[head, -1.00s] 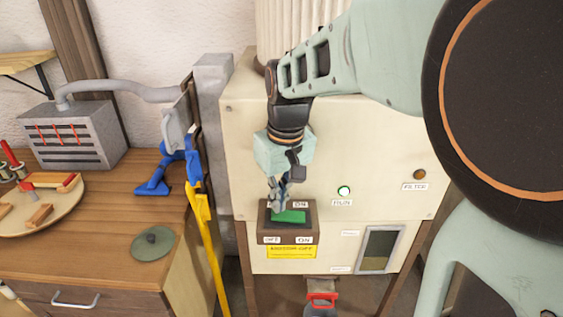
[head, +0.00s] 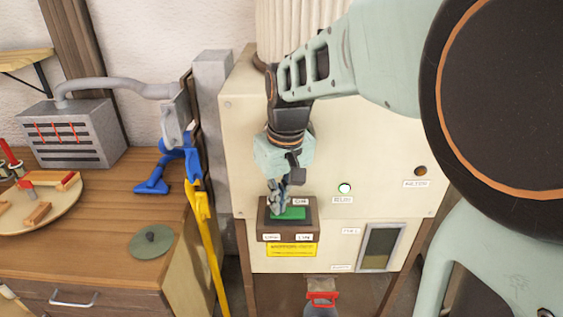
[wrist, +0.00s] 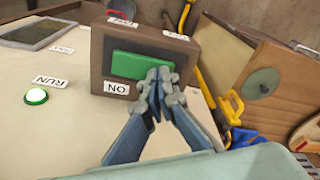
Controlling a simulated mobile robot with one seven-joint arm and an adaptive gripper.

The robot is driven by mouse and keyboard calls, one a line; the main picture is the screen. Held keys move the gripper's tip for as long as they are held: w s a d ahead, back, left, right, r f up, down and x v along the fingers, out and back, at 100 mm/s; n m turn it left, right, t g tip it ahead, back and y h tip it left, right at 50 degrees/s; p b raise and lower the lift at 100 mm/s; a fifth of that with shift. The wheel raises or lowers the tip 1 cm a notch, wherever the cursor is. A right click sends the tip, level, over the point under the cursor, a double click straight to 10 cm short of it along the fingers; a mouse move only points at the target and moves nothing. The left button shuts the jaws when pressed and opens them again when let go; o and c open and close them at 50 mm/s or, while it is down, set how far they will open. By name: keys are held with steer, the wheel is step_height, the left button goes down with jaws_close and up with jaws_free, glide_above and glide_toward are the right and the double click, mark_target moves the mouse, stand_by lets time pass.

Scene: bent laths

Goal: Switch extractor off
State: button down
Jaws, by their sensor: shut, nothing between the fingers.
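The extractor's switch is a green rocker (head: 292,213) in a dark brown box (head: 308,232) on the front of the cream cabinet (head: 380,150). In the wrist view the rocker (wrist: 130,66) sits in its box (wrist: 190,60), with ON labels beside it. My gripper (head: 279,212) is shut and empty, its tips at the left end of the rocker in the head view. In the wrist view the tips (wrist: 160,78) overlap the rocker's right end, away from the near ON label. I cannot tell whether they press on it. The RUN lamp (head: 344,188) looks lit, pale with a green rim.
A FILTER lamp (head: 420,171) and a small window (head: 380,248) are on the cabinet. A red handle (head: 322,298) shows below.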

steer(key=shift+f, duration=0.1)
steer(key=shift+r+p, duration=2.8)
steer(key=shift+r, duration=0.75)
steer(key=shift+f, duration=0.1)
